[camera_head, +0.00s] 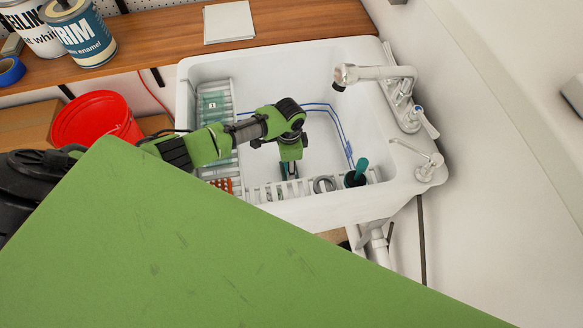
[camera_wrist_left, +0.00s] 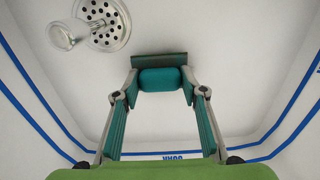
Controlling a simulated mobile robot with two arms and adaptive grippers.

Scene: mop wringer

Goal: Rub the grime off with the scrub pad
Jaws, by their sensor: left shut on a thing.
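My left gripper (camera_head: 289,172) reaches down into the white sink (camera_head: 185,105). In the left wrist view it is shut on the scrub pad (camera_wrist_left: 160,78), a teal block with a darker green strip along its far side. The pad is held between the two fingertips, over the white sink floor. I cannot tell whether it touches the floor. In the head view the gripper mostly hides the pad. No grime shows clearly on the visible white surfaces. A blue line (camera_head: 346,146) runs along the sink's inside. My right gripper is in neither view.
A faucet (camera_head: 375,73) overhangs the sink's right side. A perforated drain (camera_wrist_left: 108,28) lies beyond the pad, with a metal piece (camera_wrist_left: 68,34) beside it. A rack at the front rim holds a teal-handled tool (camera_head: 359,170) and a grey ring (camera_head: 324,184). A red bucket (camera_head: 97,120) stands left.

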